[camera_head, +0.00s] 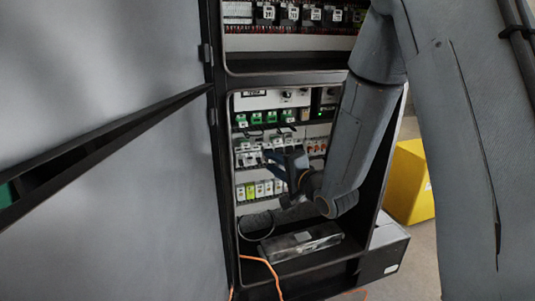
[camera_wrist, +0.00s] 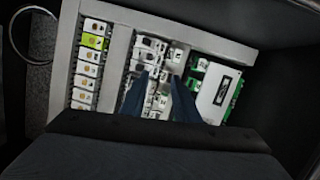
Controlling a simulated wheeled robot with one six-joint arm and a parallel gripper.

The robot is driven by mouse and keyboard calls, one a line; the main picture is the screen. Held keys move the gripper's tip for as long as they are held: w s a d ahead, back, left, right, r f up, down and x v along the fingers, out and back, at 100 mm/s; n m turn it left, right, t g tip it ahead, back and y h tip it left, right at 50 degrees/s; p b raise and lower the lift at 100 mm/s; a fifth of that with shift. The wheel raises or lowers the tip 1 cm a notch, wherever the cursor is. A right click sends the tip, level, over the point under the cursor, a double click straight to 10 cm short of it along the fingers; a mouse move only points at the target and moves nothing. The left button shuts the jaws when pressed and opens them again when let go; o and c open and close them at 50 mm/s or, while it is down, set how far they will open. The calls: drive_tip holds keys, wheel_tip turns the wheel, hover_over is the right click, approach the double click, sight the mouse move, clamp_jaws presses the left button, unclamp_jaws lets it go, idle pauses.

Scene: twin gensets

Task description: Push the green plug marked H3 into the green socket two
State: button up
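A row of green connectors (camera_head: 271,117) sits on the upper rail inside the open cabinet in the head view. Green parts (camera_wrist: 197,72) also show right of the fingers in the wrist view. Their markings are too small to read, so I cannot tell which is H3 or which is socket two. My gripper (camera_head: 275,166) is in front of the middle row of modules, below the green connectors. In the wrist view my gripper (camera_wrist: 159,78) has its two blue fingers apart, with no held object visible between them. The fingers and palm hide part of the panel.
White and yellow-green modules (camera_head: 259,189) fill the lower rail. A dark metal box (camera_head: 300,242) lies on the cabinet floor, with an orange cable (camera_head: 265,266) in front. The grey door (camera_head: 100,150) stands at left. A yellow case (camera_head: 410,185) is at right.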

sight(248, 145)
drive_tip(key=shift+m+y, duration=0.3)
drive_tip(key=shift+y, duration=0.5)
drive_tip(key=shift+s+a+r+b+x, duration=0.1)
drive_tip(key=shift+a+r+b+x, duration=0.2)
drive_tip(key=shift+x, duration=1.45)
drive_tip(key=shift+s+a+r+b+x, duration=0.15)
drive_tip(key=shift+r+b+x, duration=0.25)
drive_tip(key=shift+x, duration=1.35)
drive_tip(key=shift+s+a+r+b+x, duration=0.1)
drive_tip(key=shift+r+b+x, duration=0.25)
drive_tip(key=shift+x, duration=1.45)
drive_tip(key=shift+c, duration=0.3)
clamp_jaws()
drive_tip(key=shift+s+d+p, duration=0.15)
drive_tip(key=shift+s+p, duration=0.1)
drive_tip(key=shift+s, duration=0.35)
drive_tip(key=shift+s+d+p, duration=0.2)
drive_tip(key=shift+s+p, duration=0.05)
drive_tip(key=shift+s, duration=0.3)
drive_tip(key=shift+s+d+p, duration=0.2)
drive_tip(key=shift+s, duration=0.55)
drive_tip(key=shift+s+d+p, duration=0.2)
drive_tip(key=shift+s+d, duration=0.05)
drive_tip(key=shift+s, duration=0.5)
drive_tip(key=shift+s+d+p, duration=0.2)
drive_tip(key=shift+s, duration=0.55)
